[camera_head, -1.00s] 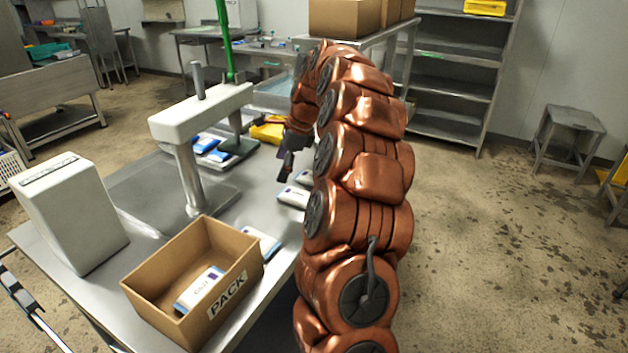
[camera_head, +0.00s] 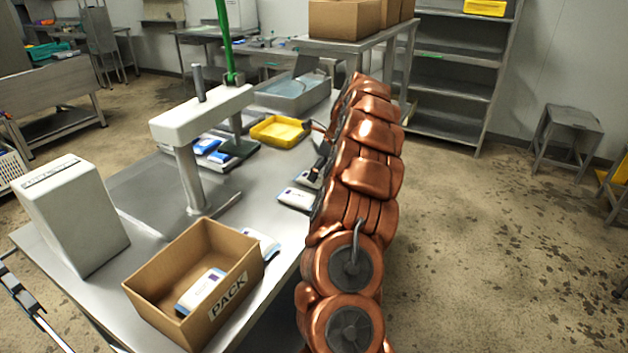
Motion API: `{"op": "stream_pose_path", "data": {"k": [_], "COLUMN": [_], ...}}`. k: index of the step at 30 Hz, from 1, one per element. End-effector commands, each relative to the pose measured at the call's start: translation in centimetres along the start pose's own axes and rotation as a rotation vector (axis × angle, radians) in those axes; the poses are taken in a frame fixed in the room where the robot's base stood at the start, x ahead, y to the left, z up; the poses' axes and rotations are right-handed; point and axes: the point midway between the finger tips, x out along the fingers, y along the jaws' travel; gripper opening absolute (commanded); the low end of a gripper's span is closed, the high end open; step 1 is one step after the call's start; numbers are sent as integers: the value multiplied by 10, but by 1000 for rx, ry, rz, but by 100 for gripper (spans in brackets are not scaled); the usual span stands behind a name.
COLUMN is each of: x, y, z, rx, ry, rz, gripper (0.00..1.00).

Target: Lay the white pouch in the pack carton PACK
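The open pack carton PACK (camera_head: 228,297) stands at the near end of the steel table. One white pouch (camera_head: 201,290) with a dark mark lies in it. Another white pouch (camera_head: 296,198) lies flat on the table at the table's right edge, beside my arm. A further pouch (camera_head: 308,178) lies just behind it, partly covered by my arm. A white and blue pouch (camera_head: 262,243) lies against the carton's far right side, partly hidden by it. My gripper (camera_head: 316,172) is low by the further pouch, mostly hidden behind my arm; I cannot tell whether its fingers are open or touching.
Blue-topped packs (camera_head: 212,150) lie behind the press. A yellow tray (camera_head: 279,131) and a metal basin (camera_head: 292,93) are farther back.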

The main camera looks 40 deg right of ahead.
Motion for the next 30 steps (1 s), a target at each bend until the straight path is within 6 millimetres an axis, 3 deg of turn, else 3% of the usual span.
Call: {"op": "stream_pose_path", "data": {"k": [7,16,30], "x": [30,36,36], "y": [-3,-4,-4], "z": [3,3,3], "rx": [-1,-2,-1], "ry": [1,-1,-1], "rz": [4,-1,0], "gripper": [92,91,42]}}
